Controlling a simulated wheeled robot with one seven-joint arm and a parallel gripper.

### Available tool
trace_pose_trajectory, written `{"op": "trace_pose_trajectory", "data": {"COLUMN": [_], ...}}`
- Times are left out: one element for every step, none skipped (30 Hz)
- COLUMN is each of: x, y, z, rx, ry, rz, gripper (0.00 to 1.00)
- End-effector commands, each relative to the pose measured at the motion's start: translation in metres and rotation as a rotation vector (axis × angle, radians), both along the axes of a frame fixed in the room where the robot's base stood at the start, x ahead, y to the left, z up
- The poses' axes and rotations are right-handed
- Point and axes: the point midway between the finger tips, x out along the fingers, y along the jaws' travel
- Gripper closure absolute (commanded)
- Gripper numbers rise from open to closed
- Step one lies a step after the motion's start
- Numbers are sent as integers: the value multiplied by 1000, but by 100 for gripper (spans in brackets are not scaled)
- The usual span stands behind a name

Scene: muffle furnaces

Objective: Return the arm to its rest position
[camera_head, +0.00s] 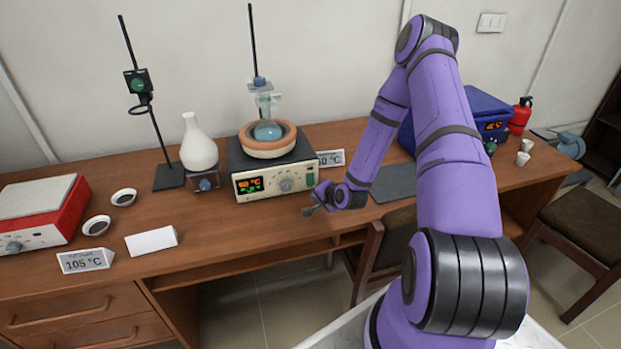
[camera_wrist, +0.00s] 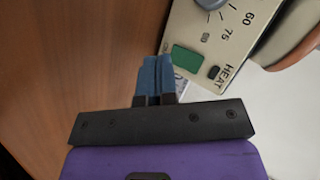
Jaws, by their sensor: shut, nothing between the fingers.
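My purple arm (camera_head: 445,110) rises at the right of the head view and bends down toward the desk. My gripper (camera_head: 310,207) is above the desk's front edge, in front of the heating mantle unit and a little to its right. In the wrist view my gripper (camera_wrist: 158,62) shows its two blue fingertips together with nothing between them.
The heating unit (camera_head: 283,183) holds a flask (camera_head: 267,129) in a round mantle. A white vase-like flask (camera_head: 198,145), a stand (camera_head: 168,176), a red-and-white device (camera_head: 40,212) and a label card (camera_head: 86,260) are at left. A blue furnace (camera_head: 485,105) and chair (camera_head: 390,245) are at right.

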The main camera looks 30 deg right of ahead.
Motion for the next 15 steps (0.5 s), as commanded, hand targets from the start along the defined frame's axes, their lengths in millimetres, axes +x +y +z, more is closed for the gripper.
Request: {"op": "trace_pose_trajectory", "data": {"x": [0,0,0,0,0,0,0,0,0,0,0,1,1,2,3], "y": [0,0,0,0,0,0,0,0,0,0,0,0,0,0,0], "z": [0,0,0,0,0,0,0,0,0,0,0,1,2,5,9], "rx": [0,0,0,0,0,0,0,0,0,0,0,-2,-7,-12,-24], "ry": [0,0,0,0,0,0,0,0,0,0,0,1,2,4,8], "rz": [0,0,0,0,0,0,0,0,0,0,0,2,5,10,19], "gripper": [100,100,100,100,100,100,100,100,100,100,100,100,100,100,100]}}
